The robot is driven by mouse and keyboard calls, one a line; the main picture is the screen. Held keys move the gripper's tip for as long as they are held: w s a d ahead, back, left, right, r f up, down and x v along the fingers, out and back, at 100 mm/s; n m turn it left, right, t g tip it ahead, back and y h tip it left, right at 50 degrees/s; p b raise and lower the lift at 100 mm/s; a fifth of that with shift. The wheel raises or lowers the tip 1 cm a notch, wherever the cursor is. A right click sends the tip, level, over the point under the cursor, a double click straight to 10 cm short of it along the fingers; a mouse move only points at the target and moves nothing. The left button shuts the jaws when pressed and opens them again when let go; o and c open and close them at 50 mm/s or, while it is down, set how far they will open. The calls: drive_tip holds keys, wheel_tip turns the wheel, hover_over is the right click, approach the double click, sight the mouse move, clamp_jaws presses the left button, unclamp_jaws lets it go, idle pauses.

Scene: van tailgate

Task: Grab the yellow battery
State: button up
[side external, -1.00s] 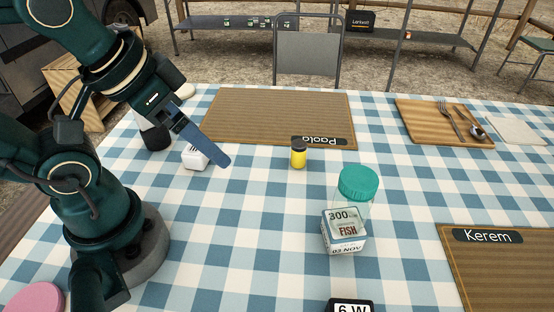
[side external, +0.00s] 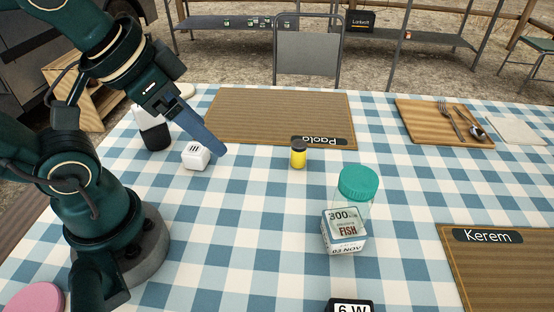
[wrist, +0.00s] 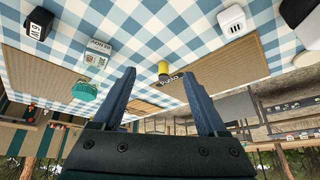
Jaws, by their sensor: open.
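The yellow battery (side external: 298,154) is a small yellow cylinder with a dark top. It stands upright on the checkered cloth at the front edge of the Paola placemat (side external: 270,112). My gripper (side external: 205,140) is above the table to the left of the battery, over the area by the white charger block (side external: 195,155). It is open and empty. In the wrist view the battery (wrist: 163,67) lies beyond the gap between my two spread fingers (wrist: 158,80), apart from both.
A black block marked 6 W (side external: 350,306) is at the front edge. A cutting board (side external: 420,122) with cutlery lies at the back right. Cloth around the battery's front is clear.

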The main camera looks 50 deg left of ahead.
drive_tip(key=w+r+m, duration=0.2)
drive_tip(key=w+r, duration=0.2)
drive_tip(key=w, duration=0.3)
drive_tip(key=m+g, duration=0.2)
drive_tip(key=g, duration=0.2)
hover_over(299, 142)
drive_tip(key=s, duration=0.1)
wheel_tip(299, 142, down, 6)
drive_tip(key=shift+g, duration=0.8)
drive_tip(key=f, duration=0.5)
drive_tip(key=w+f, duration=0.1)
drive_tip(key=f, duration=0.1)
drive_tip(key=shift+f, duration=2.9)
clamp_jaws()
